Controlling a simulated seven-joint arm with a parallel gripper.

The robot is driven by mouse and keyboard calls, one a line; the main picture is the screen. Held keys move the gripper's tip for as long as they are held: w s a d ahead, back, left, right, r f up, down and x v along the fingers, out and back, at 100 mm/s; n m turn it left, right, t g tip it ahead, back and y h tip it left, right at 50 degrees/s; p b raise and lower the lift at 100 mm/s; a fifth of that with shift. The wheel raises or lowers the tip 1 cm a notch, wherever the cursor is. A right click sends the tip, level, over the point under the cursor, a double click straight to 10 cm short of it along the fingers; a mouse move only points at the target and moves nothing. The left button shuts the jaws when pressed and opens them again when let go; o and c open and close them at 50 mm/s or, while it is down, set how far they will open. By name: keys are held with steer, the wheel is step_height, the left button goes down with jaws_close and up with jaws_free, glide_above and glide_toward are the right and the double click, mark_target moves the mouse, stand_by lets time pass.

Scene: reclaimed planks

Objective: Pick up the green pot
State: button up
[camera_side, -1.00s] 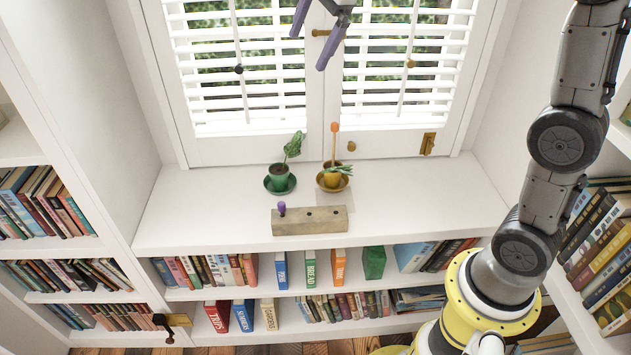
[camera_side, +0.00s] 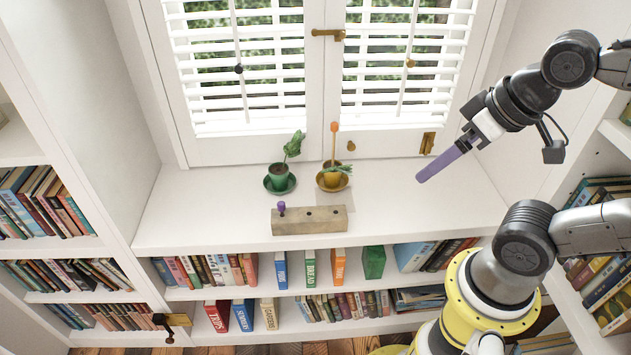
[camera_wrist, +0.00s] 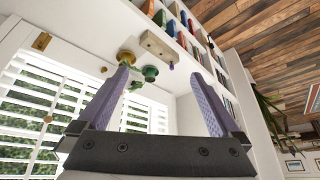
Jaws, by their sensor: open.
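The green pot (camera_side: 278,170) stands upright on a green saucer on the white ledge, with a leafy plant in it. In the wrist view the green pot (camera_wrist: 150,72) shows small and distant, near the left finger. My gripper (camera_side: 421,178) is to the right of the pot in the side view, well apart from it. The side view shows one purple finger clearly. In the wrist view my gripper (camera_wrist: 158,76) has its two purple fingers spread wide, with nothing between them.
A yellow pot (camera_side: 331,180) with a plant and an orange-tipped stick stands just right of the green pot. A wooden block (camera_side: 330,221) with a purple peg (camera_side: 282,207) lies in front. The window (camera_side: 323,75) is behind. The ledge's right part is clear.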

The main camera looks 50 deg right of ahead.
steer(key=shift+w+r+n, duration=0.1)
steer(key=shift+n, duration=0.5)
